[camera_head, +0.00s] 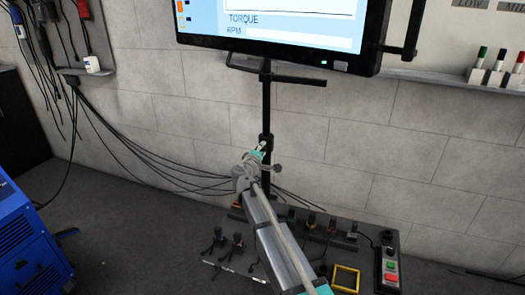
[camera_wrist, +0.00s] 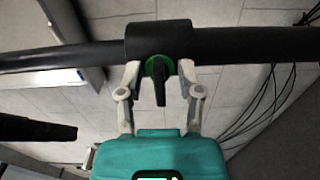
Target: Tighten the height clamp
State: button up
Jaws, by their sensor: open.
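The height clamp is a black collar (camera_wrist: 158,36) around the black pole (camera_wrist: 240,45), with a green round knob (camera_wrist: 158,66) that bears a black lever (camera_wrist: 160,88). In the wrist view the lever points down the picture, toward my gripper's palm. My gripper (camera_wrist: 159,70) is open, with one finger on each side of the knob; I cannot tell whether either finger touches it. In the head view my gripper (camera_head: 262,150) is at the collar (camera_head: 266,141) on the pole (camera_head: 267,100), below the monitor; the knob is hard to make out there.
A monitor (camera_head: 275,45) with a handle bar (camera_head: 285,76) sits high on the pole. A control panel (camera_head: 340,236) with several knobs and levers stands below my arm. Black cables (camera_head: 150,163) run along the wall. A blue machine (camera_head: 28,245) stands at the left.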

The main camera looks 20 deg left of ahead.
jog(key=s+a, duration=0.1)
jog(key=s, duration=1.1)
jog(key=shift+s, duration=0.1)
dwell(0.4)
